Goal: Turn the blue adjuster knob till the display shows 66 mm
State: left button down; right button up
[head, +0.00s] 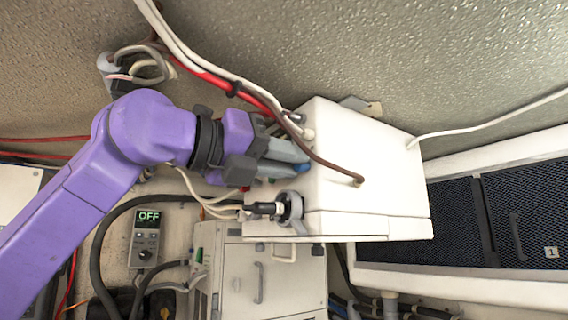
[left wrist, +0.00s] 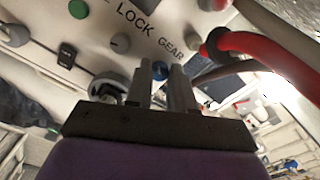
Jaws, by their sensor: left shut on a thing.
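The blue adjuster knob (head: 303,168) shows as a small blue patch at the fingertips, on the left side of a white box (head: 370,170). My left gripper (head: 290,160) is shut on it, its grey fingers reaching in from the left. In the left wrist view the blue knob (left wrist: 160,70) shows between the two fingers (left wrist: 162,80), mostly hidden by them. A lit display (head: 148,216) on a small grey controller below my arm reads OFF. I see no millimetre reading. My right gripper is not in view.
Red, white and brown cables (head: 230,85) run close above my gripper. A black connector (head: 265,208) sticks out just below it. In the left wrist view, a green button (left wrist: 67,55) and a grey knob (left wrist: 120,43) share the panel, lettered LOCK and GEAR. A grey cabinet (head: 285,270) stands below.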

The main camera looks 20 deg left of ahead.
pick_arm(q)
jog(key=shift+w+d+f, duration=0.1)
jog(key=shift+d+f, duration=0.1)
jog(key=shift+f, duration=0.05)
jog(key=c, duration=1)
grip_release()
jog(key=shift+c, duration=0.2)
jog(key=shift+o, duration=0.3)
jog(key=shift+w+r, duration=0.1)
jog(key=b+v, duration=0.3)
jog(key=v, duration=0.7)
jog(key=shift+a, duration=0.1)
